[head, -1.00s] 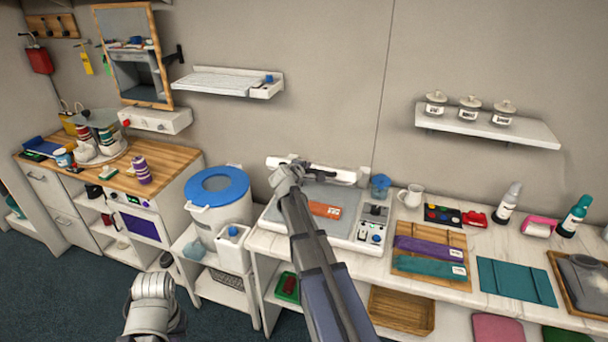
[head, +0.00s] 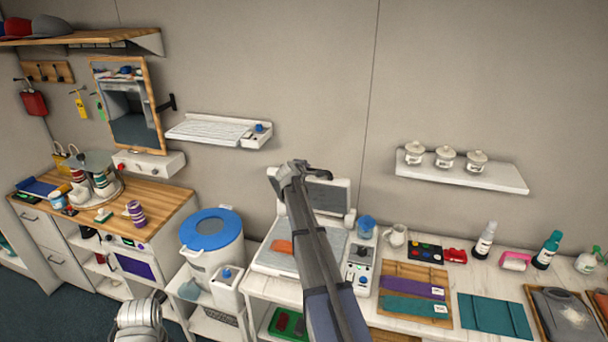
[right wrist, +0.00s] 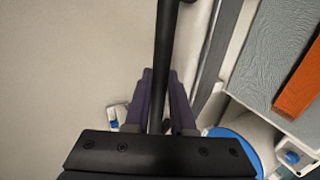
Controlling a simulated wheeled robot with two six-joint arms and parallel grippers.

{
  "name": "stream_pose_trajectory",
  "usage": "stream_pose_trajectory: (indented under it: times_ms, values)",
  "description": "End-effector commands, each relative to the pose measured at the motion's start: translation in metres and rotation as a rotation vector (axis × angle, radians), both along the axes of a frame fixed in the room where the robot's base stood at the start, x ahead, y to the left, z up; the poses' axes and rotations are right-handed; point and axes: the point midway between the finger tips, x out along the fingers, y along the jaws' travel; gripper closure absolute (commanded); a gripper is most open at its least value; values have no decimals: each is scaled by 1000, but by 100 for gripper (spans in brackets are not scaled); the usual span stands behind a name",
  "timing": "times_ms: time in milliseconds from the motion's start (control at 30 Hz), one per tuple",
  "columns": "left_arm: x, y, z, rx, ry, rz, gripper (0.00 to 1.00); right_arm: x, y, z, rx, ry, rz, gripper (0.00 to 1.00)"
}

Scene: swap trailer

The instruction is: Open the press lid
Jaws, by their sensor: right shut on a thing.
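The press (head: 262,261) stands on the white bench, with an orange piece (head: 283,246) lying on its grey lower plate. Its lid (head: 328,197) stands raised at the back, its grey inner face showing; my right arm covers part of it. My right gripper (head: 289,168) is at the lid's upper left edge. In the right wrist view the gripper fingers (right wrist: 160,105) are shut on a dark bar, the lid handle (right wrist: 168,50). The grey plate and orange piece also show at the right there. My left arm shows only at the bottom of the head view; its fingers do not show.
A white bucket with a blue lid (head: 211,232) stands left of the press. A control panel (head: 360,262), a blue-topped jar (head: 366,226) and a mug (head: 395,236) are at its right. A shelf (head: 215,131) is on the wall above. The wall behind the lid is bare.

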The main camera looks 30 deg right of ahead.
Motion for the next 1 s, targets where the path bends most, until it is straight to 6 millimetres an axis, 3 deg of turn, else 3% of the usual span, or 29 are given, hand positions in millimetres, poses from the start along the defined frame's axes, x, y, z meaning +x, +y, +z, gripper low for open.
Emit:
stream_pose_trajectory:
  times_ms: [467, 500, 733, 1000]
  values:
    - [0, 0, 2, 0, 0, 0, 100, 3, -3, 2, -2, 0, 2, 100]
    - [0, 0, 2, 0, 0, 0, 100, 3, -3, 2, -2, 0, 2, 76]
    - [0, 0, 2, 0, 0, 0, 100, 2, -3, 2, -1, 0, 1, 50]
    - [0, 0, 3, 0, 0, 0, 100, 2, -2, 3, -1, 1, 0, 48]
